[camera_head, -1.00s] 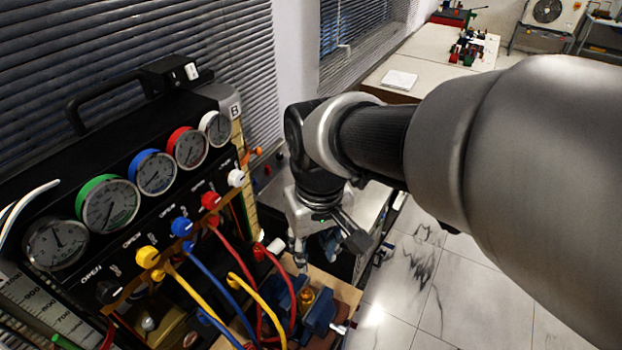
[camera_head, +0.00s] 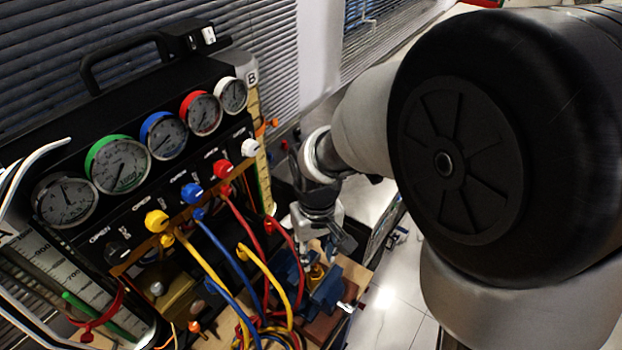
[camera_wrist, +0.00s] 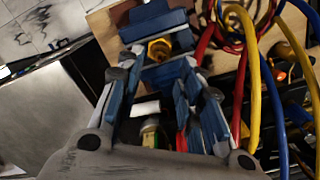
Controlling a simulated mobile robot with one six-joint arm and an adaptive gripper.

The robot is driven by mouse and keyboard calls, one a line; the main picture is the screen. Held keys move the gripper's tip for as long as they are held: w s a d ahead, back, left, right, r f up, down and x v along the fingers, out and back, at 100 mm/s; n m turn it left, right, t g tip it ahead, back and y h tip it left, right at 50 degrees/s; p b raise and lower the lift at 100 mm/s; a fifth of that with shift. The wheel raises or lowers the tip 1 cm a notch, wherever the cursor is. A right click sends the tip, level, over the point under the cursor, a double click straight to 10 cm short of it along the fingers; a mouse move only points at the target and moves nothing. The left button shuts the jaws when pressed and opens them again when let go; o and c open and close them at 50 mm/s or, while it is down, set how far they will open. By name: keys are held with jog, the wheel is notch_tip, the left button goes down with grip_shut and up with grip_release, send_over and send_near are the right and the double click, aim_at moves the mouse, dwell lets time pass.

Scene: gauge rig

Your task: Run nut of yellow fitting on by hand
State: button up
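The yellow fitting (camera_head: 315,272) sits upright between the jaws of a blue vise (camera_head: 328,290) on a wooden board. In the wrist view the yellow fitting (camera_wrist: 159,49) shows its round, nut-like end, with the blue vise (camera_wrist: 152,18) around it. My gripper (camera_head: 322,242) points down just above the vise. In the wrist view my gripper (camera_wrist: 157,70) has its two fingers spread, with nothing held between them. The fitting lies between and slightly beyond the fingertips. I cannot tell whether a finger touches it. The threads and lower part of the fitting are hidden.
The gauge panel (camera_head: 160,185) with coloured knobs stands at the left. Yellow hoses (camera_head: 268,275), red hoses (camera_head: 290,240) and blue hoses (camera_head: 228,265) hang close beside the vise. Several hoses lie tangled at its left. Clear floor (camera_head: 390,315) shows at the right.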

aim_at(316, 267)
notch_tip(316, 267, down, 5)
jog(key=shift+r+b, duration=0.1)
jog(key=shift+b, duration=0.4)
grip_shut()
